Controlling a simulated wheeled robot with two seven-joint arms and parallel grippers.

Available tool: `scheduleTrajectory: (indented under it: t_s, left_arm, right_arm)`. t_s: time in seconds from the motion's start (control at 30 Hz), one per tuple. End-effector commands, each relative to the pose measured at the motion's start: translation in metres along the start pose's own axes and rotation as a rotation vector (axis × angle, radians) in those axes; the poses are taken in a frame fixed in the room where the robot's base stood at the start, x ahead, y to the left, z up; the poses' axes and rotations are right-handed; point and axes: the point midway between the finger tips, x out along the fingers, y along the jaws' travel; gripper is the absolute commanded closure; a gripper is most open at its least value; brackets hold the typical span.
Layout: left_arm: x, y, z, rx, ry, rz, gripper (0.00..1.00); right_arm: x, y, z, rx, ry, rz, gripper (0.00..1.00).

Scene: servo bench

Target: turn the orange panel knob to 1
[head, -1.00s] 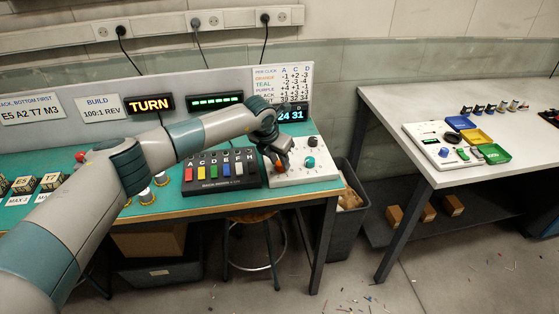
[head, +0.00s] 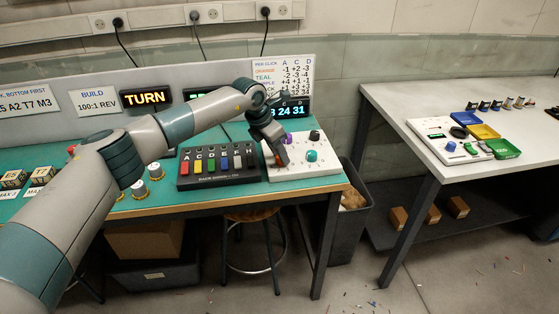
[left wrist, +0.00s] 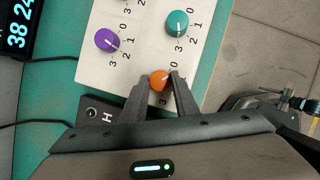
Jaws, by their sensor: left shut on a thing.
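The orange knob (left wrist: 159,80) is on the white knob panel (left wrist: 140,62) in the left wrist view. Its white mark is small, and I cannot tell its exact setting; printed 0 and 3 show beside it. My left gripper (left wrist: 158,88) is shut on the orange knob, one finger on each side. In the head view my left gripper (head: 281,157) is down at the panel's left part and mostly hides the knob. The display (head: 293,110) behind shows 24 and 31, with another figure partly hidden. My right gripper is not in view.
A purple knob (left wrist: 107,41) and a teal knob (left wrist: 177,23) are close by on the panel. A black box with coloured keys (head: 219,166) stands left of the panel. A white side table (head: 400,95) with coloured trays is at right, across a gap.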

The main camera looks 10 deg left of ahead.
Motion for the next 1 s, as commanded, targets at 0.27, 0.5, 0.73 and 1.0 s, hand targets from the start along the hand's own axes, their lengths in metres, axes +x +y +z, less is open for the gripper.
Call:
scheduleTrajectory:
  t_s: [0.27,0.5,0.73,1.0]
  left_arm:
    - [0.002,0.002,0.0,0.126,-0.003,-0.05,0.95]
    - [0.002,0.004,0.0,0.25,-0.003,-0.102,0.95]
    - [0.001,0.004,0.001,0.349,-0.003,-0.142,0.95]
    - [-0.001,0.004,0.002,0.391,-0.002,-0.16,0.95]
  right_arm:
    - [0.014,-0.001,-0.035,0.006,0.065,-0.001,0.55]
    - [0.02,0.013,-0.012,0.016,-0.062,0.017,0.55]
    - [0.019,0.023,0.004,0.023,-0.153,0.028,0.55]
    - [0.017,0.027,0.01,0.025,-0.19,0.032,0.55]
